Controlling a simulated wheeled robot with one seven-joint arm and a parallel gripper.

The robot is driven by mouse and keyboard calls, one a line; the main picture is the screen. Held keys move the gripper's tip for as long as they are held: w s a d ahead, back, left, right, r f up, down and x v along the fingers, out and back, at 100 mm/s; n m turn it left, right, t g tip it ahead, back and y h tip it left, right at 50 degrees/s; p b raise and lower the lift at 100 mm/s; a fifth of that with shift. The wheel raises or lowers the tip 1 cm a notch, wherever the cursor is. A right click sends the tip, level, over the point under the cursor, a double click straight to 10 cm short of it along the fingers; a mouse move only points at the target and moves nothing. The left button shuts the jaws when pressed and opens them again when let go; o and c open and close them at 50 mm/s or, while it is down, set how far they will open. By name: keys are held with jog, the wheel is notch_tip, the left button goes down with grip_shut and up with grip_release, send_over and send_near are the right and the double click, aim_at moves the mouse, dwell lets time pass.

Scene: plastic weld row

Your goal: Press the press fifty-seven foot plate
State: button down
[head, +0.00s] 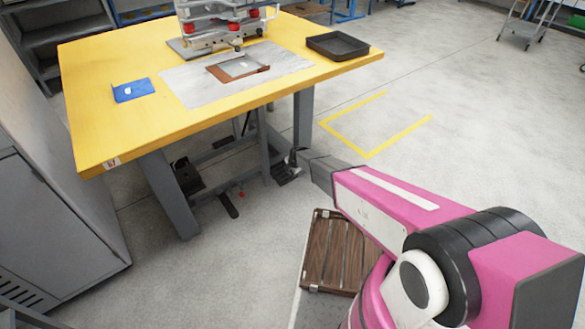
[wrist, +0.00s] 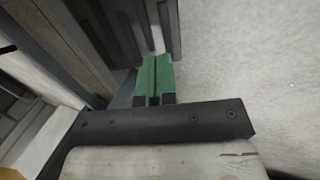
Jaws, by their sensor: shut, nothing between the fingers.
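The press (head: 220,22) stands on a yellow table, with a small number label (head: 112,163) on the table's front corner, too small to read surely. Under the table, a dark, low plate-like piece (head: 228,206) lies near the floor. A larger dark piece (head: 187,176) shows beside the near leg. I cannot tell surely which is the foot plate. My gripper (head: 287,172) is low by the table's right leg, to the right of both pieces. In the wrist view its green fingers (wrist: 155,78) are together and empty, pointing at a dark ribbed surface (wrist: 118,28); contact cannot be told.
The yellow table (head: 105,70) carries a blue piece (head: 133,90), a brown frame (head: 238,67) and a black tray (head: 338,46). Its legs and crossbars (head: 170,195) stand close around the low pieces. A grey cabinet (head: 45,220) is at left.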

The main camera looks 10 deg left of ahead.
aim_at(288, 177)
jog(key=x, duration=0.6)
jog(key=shift+w+a+f, duration=0.1)
jog(key=shift+f, duration=0.15)
